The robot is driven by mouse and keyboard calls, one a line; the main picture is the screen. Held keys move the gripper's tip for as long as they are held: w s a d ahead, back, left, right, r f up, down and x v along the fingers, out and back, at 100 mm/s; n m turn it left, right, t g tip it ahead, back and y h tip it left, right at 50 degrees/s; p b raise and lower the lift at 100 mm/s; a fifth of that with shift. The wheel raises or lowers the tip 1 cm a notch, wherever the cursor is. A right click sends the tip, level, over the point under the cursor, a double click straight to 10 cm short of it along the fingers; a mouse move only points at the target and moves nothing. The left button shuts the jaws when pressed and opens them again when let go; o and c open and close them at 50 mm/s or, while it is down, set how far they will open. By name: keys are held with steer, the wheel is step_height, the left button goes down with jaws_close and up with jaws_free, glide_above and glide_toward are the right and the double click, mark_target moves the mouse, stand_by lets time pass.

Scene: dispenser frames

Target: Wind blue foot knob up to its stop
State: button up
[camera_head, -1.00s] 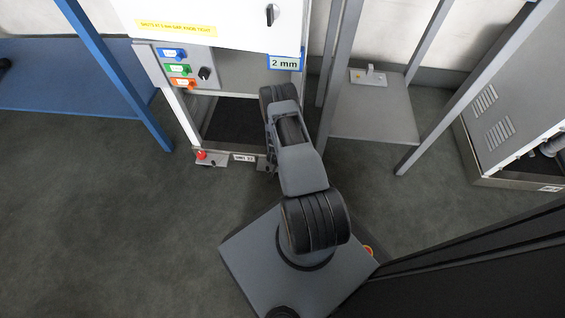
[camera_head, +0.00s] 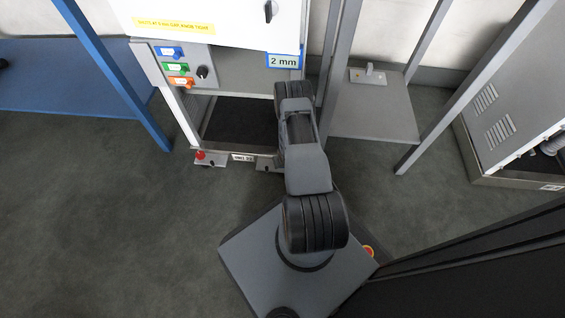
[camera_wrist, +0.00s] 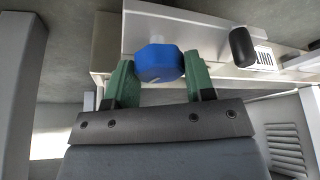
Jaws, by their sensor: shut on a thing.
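In the head view the knob and the fingers are hidden behind my arm, at the frame's lower right. The red foot knob (camera_head: 200,155) shows at the frame's lower left corner.
A black rounded part (camera_wrist: 243,46) sits right of the knob beside a label. The dispenser's panel has blue, green and orange switches (camera_head: 178,67). A blue-legged table (camera_head: 75,80) stands left, a grey stand (camera_head: 372,110) right. Open floor lies at the front left.

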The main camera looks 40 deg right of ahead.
stand_by(0.5)
steer(key=o, duration=0.6)
steer(key=shift+o, duration=0.2)
steer(key=shift+r, duration=0.15)
steer(key=p+v, duration=0.6)
steer(key=v, duration=0.7)
steer(key=shift+r, duration=0.25)
steer(key=shift+s, duration=0.1)
